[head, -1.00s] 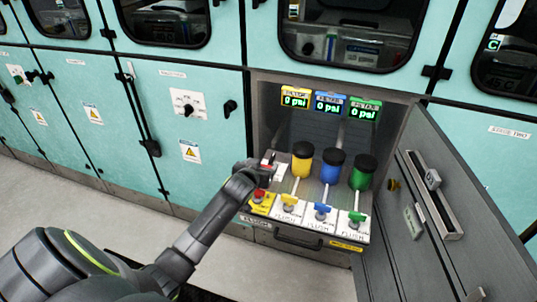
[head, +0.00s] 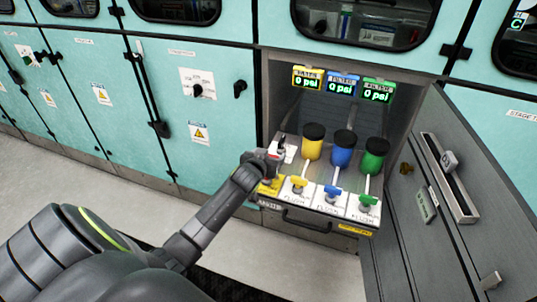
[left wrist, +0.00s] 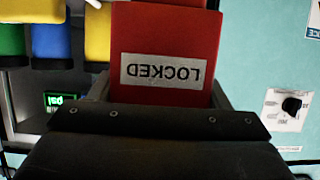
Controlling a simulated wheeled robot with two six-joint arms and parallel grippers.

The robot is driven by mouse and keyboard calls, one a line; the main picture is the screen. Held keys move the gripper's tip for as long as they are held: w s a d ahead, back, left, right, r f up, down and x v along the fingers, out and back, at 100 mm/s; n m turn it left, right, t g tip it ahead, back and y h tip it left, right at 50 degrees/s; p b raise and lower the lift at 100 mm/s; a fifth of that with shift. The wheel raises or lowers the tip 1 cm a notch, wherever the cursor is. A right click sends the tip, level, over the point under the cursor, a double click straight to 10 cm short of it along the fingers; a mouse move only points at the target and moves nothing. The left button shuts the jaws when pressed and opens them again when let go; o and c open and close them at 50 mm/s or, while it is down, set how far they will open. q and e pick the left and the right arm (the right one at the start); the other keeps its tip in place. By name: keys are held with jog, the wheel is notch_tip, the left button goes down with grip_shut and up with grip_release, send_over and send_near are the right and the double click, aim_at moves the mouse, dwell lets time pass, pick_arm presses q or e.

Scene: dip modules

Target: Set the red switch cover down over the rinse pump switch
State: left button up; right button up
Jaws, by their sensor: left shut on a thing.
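My left gripper (head: 271,162) is at the left front of the open cabinet bay, above the yellow panel (head: 268,187). It is shut on the red switch cover (left wrist: 178,30), which fills the upper middle of the left wrist view. The cover bears a white label reading LOCKED, upside down in that view. In the head view the gripper mostly hides the cover. I cannot make out the rinse pump switch; the gripper hides much of that corner. A white part (head: 288,152) shows just behind the gripper. My right gripper is not in view.
Yellow (head: 313,141), blue (head: 343,150) and green (head: 374,157) filter canisters stand right of the gripper, with flush valves in front. Lit gauges (head: 342,88) read 0 psi above. The open grey door (head: 420,190) bounds the bay on the right.

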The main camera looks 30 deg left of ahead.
pick_arm(q)
jog(key=shift+f+b, duration=1.25)
jog(key=shift+f, duration=0.9)
jog(key=shift+f, duration=0.35)
jog(key=o, duration=1.1)
jog(key=p+v, duration=0.1)
jog(key=v, duration=1.6)
jog(key=shift+s, duration=0.2)
